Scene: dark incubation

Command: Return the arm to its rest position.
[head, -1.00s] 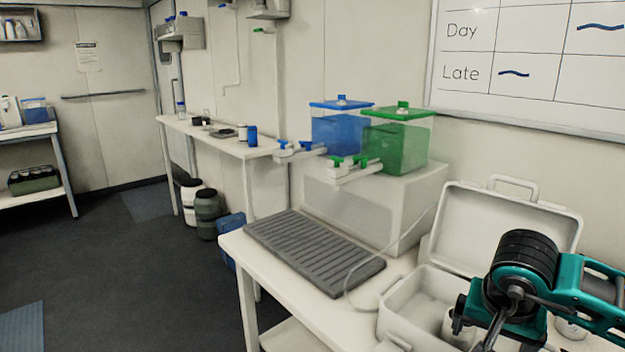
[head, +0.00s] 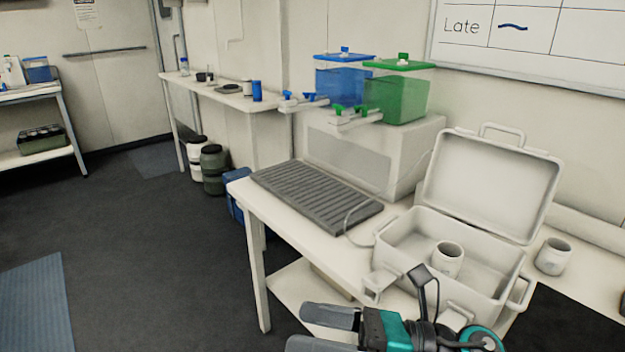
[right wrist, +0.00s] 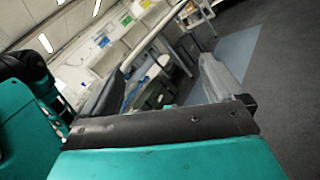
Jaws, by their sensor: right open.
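My right gripper (head: 330,330) is at the bottom of the head view, in front of the table's near edge. Its two grey fingers point left and stand apart, with nothing between them. The fingers also show spread in the right wrist view (right wrist: 160,90), with the room tilted behind them. My right arm's teal and black wrist parts lie just right of the fingers at the bottom edge. My left gripper is in neither view.
An open white case (head: 412,272) holding a white cup (head: 447,262) stands on the table (head: 262,208). Another cup (head: 553,257) stands right of it. A grey drip tray (head: 310,195), blue tank (head: 340,85) and green tank (head: 398,98) are further back.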

